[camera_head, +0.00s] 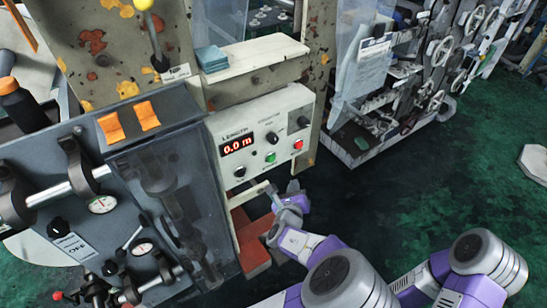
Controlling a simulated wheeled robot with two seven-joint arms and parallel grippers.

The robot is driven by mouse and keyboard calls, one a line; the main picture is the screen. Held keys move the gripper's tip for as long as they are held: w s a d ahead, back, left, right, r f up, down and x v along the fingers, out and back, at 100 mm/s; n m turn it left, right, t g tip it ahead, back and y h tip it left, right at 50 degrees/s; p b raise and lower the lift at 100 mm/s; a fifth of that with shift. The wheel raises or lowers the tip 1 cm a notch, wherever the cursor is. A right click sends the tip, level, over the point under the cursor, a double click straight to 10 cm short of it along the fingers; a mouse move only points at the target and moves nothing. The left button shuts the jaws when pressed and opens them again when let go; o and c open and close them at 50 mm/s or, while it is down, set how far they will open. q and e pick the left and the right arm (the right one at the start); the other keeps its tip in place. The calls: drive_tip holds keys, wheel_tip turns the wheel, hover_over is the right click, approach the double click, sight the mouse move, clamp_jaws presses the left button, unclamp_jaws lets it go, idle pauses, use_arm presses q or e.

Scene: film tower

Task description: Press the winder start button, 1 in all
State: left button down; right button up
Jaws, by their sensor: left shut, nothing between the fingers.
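The winder control panel (262,138) is a pale box with a red display reading 0.0 m under the word LENGTH. A green button (271,157) sits low in its middle, and a red button (298,144) is to the right. Black knobs are beside and above them. No label naming the start button is legible. My left gripper (272,190) is just below the panel's lower edge in the picture, below the green button and apart from it. Its fingers are shut and empty. My right gripper is not in view.
A grey machine with gauges (103,204) and orange switches (147,116) stands left of the panel. A shelf (255,57) with blue pads is above it. A red step (252,250) is below. Another machine with handwheels (440,52) stands at the right.

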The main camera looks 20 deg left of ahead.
sight(271, 158)
use_arm(q)
drive_tip(key=w+a+b, duration=0.1)
drive_tip(key=w+a, duration=0.4)
drive_tip(key=a, duration=0.2)
drive_tip(key=shift+w, duration=0.15)
idle(0.4)
idle(1.9)
drive_tip(key=shift+w+a+f, duration=0.1)
drive_tip(key=shift+w+a, duration=0.2)
drive_tip(key=shift+a, duration=0.05)
